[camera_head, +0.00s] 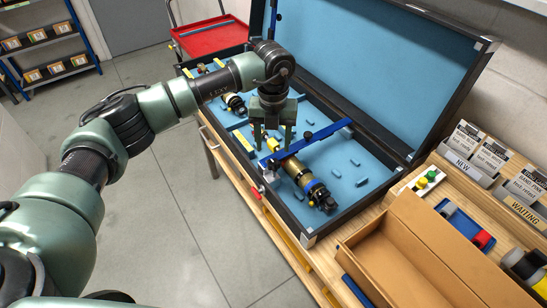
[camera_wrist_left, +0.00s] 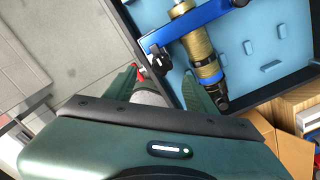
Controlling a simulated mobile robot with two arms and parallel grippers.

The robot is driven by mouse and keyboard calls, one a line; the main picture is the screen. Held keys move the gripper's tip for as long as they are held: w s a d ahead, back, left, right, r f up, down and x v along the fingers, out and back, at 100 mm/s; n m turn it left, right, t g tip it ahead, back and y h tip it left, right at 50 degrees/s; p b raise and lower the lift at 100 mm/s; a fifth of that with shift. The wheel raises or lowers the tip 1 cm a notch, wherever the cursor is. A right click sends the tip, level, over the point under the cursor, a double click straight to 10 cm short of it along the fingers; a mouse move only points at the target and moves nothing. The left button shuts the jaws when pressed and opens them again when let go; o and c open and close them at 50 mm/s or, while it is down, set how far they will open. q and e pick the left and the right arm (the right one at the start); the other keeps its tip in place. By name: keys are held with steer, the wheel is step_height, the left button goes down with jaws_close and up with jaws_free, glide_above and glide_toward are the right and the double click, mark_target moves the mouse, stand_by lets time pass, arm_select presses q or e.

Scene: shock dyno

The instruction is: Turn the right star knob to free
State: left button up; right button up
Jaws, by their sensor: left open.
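A blue clamp bar (camera_head: 330,131) lies across a gold and black shock (camera_head: 298,175) in the open case. A black knob (camera_head: 308,136) sits on the bar right of the shock; it shows partly at the top edge of the left wrist view (camera_wrist_left: 240,3). Another black knob (camera_wrist_left: 160,61) is at the bar's left end in the wrist view. I cannot read either knob's setting. My left gripper (camera_head: 273,146) is open and empty, pointing down near the bar's left end. In the wrist view its fingers (camera_wrist_left: 161,84) stand apart, close to the left knob. My right gripper is out of view.
The case's raised lid (camera_head: 360,65) stands behind. A second shock (camera_head: 234,103) lies in the far left of the case. A cardboard box (camera_head: 400,250) and labelled card holders (camera_head: 480,158) are on the bench at right. Floor is clear at front left.

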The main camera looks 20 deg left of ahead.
mark_target(274, 162)
arm_select(q)
step_height(274, 162, down, 6)
steer(key=shift+d+f+p, duration=0.1)
steer(key=shift+p, duration=0.8)
steer(key=shift+f, duration=0.4)
jaws_close()
